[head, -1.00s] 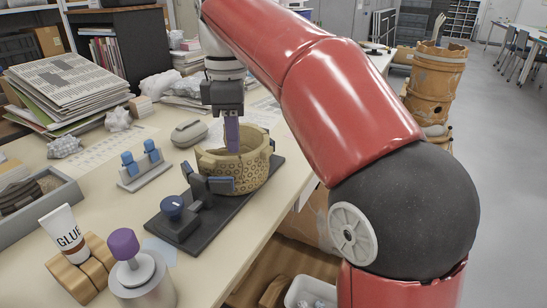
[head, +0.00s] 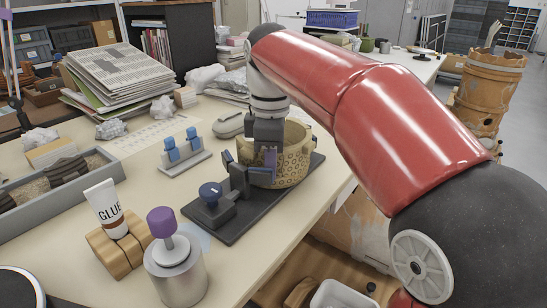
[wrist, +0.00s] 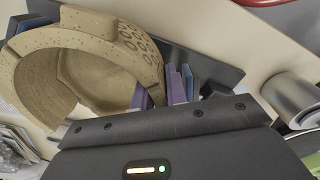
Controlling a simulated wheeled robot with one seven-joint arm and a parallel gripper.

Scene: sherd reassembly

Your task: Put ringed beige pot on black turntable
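The ringed beige pot (head: 290,163) stands on a black base board (head: 232,228) with blue-padded clamp jaws at its near left side. In the wrist view, the pot (wrist: 85,35) shows a wide open mouth, an uneven wall and stamped rings. My gripper (head: 262,165) points down at the pot's near left wall. In the wrist view, my gripper (wrist: 157,92) appears to have one finger inside the wall and the other outside. I cannot tell whether the fingers press on the wall. A dark round disc with a pale rim (head: 14,290), possibly the black turntable, is cut off at the lower left.
A glue tube (head: 106,205) in a wooden holder and a purple-topped metal jar (head: 175,265) stand at the front. A grey tray of sherds (head: 75,192) lies left. A small stand with blue knobs (head: 183,152) is behind the board. Papers (head: 115,75) are stacked behind.

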